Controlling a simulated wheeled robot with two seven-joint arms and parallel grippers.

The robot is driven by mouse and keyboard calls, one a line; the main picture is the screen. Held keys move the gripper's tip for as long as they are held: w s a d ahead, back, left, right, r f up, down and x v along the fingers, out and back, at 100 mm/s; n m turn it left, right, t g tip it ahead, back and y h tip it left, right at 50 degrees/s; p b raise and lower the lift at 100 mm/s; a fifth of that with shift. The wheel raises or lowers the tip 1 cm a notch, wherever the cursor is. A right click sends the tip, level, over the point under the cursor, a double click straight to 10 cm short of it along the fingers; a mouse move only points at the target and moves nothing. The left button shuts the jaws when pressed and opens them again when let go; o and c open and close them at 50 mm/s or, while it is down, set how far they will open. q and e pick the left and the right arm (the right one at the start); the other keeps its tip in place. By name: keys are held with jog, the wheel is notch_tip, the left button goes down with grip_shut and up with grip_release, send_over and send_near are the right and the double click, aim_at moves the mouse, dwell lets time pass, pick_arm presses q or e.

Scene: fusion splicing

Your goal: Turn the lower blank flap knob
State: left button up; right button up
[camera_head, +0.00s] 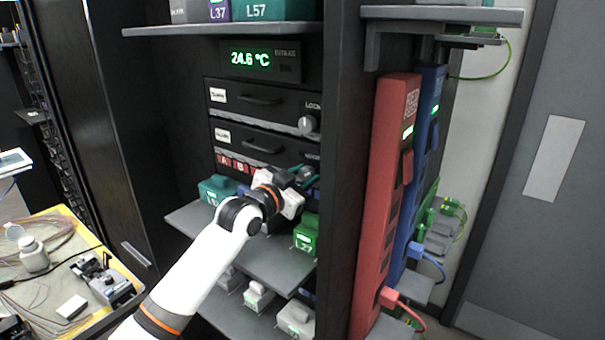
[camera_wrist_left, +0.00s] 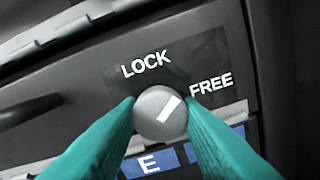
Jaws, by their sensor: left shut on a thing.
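The lower flap knob (camera_wrist_left: 153,122) is a round grey knob with a white mark, seen in the left wrist view. The mark slants to the upper right, toward the printed word FREE; LOCK is printed above the knob to the upper left. My left gripper (camera_wrist_left: 161,113) has teal fingers, one on each side of the knob, shut on it. In the head view my left gripper (camera_head: 307,178) is at the right end of the lower black flap (camera_head: 262,146), and it hides the knob there.
The upper flap (camera_head: 262,103) with its own knob (camera_head: 307,124) lies just above. Below my gripper is a grey shelf (camera_head: 262,256) with teal and green boxes. A red upright unit (camera_head: 385,190) stands to the right, beyond the cabinet's dark side post.

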pick_arm(q)
jog(key=n+p, duration=0.1)
jog(key=n, duration=0.4)
jog(key=shift+n+p, duration=0.3)
jog(key=shift+p, duration=0.1)
jog(key=n+p, duration=0.1)
jog(key=n, duration=0.3)
jog(key=shift+d+n+p, duration=0.1)
jog(key=shift+n+p, duration=0.25)
jog(key=shift+n, duration=0.05)
jog(key=o, duration=1)
jog(key=shift+s, duration=0.1)
jog(key=b+v, duration=0.3)
jog(key=v, duration=0.9)
jog(key=shift+f, duration=0.15)
